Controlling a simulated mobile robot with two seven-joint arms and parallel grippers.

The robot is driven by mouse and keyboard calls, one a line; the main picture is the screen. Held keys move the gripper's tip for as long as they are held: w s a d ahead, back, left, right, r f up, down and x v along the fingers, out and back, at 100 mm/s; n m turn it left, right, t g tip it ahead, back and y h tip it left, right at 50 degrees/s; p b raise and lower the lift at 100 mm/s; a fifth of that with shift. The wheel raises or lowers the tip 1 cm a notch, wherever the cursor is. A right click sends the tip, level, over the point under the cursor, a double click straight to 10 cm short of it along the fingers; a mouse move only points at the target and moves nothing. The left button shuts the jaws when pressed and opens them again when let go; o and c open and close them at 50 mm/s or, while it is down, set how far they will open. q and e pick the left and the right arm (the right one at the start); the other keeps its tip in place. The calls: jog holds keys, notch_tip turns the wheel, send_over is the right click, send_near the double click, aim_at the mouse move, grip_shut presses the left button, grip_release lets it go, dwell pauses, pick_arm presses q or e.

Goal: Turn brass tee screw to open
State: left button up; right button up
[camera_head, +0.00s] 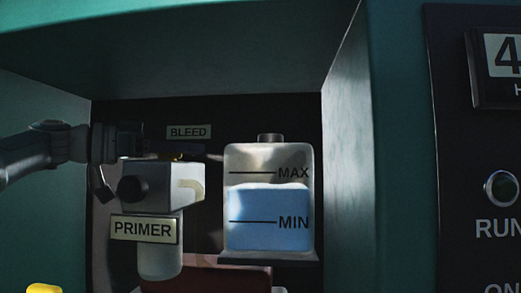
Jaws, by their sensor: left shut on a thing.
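My left gripper (188,151) comes in from the left, just above the grey primer housing. It is shut on the brass tee screw (171,156), of which only a small brass-coloured part shows under the fingers. The screw sits on top of the housing (178,172), below the BLEED label (188,132). How far the screw is turned cannot be seen. The housing has a black round knob (131,189), a PRIMER label (144,229) and a translucent bowl (160,261) beneath. My right gripper is not in view.
A translucent tank (269,158) with blue liquid between its MIN and MAX marks stands right of the housing. Green bay walls (345,150) close in the recess. A dark panel (455,150) with a RUN light (502,188) is at the far right. A yellow object (43,288) shows at bottom left.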

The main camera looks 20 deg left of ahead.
pick_arm(q)
jog(key=shift+f+y, duration=0.1)
jog(key=shift+y, duration=0.2)
grip_shut()
jog(key=shift+w+a+f+n+t+y, duration=0.1)
jog(key=shift+n+t+y, duration=0.4)
jog(key=shift+y, duration=0.1)
jog(key=shift+n, duration=0.3)
jog(key=shift+a, duration=0.1)
jog(key=o, duration=0.7)
grip_release()
jog(key=shift+r, duration=0.2)
jog(key=v, duration=1)
jog(key=shift+f, duration=0.1)
